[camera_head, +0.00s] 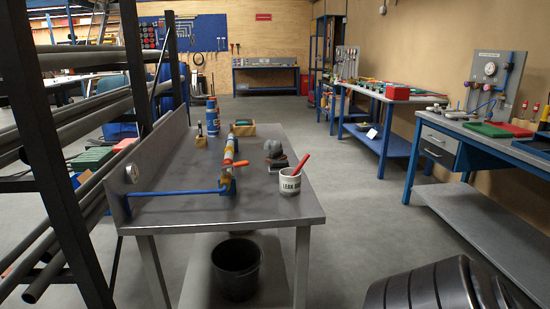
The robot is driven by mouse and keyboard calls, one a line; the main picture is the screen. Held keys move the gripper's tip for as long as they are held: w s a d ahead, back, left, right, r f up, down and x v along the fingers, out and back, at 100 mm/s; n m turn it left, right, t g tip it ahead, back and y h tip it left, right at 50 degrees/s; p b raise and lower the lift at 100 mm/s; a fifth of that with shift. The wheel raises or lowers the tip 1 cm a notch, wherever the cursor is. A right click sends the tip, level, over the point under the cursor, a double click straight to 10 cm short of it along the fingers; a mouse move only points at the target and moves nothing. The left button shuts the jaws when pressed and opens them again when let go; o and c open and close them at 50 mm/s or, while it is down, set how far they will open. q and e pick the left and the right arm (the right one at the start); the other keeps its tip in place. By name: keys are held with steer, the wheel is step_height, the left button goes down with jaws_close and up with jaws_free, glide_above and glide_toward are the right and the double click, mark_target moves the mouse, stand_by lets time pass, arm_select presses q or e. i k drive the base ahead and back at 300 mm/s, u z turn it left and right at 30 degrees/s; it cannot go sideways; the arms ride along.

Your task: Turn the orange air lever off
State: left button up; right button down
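The orange air lever (239,164) is small in the head view. It sticks out to the right from a coloured pipe assembly (229,152) on the grey workbench (180,211). A blue pipe (176,192) runs left from the base of this assembly to the bench's upright side panel, near a round gauge (131,173). The lever is too small for me to tell its valve state. Neither of my grippers is in view.
A white mug (289,182) with a red-handled item stands right of the lever. A blue bottle (212,116) stands farther back. A black bucket (237,267) sits below the bench. A dark ribbed object (425,290) fills the lower right. Open floor (345,210) lies right of the bench.

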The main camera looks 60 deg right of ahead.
mark_target(225, 168)
steer(key=z, duration=1.4)
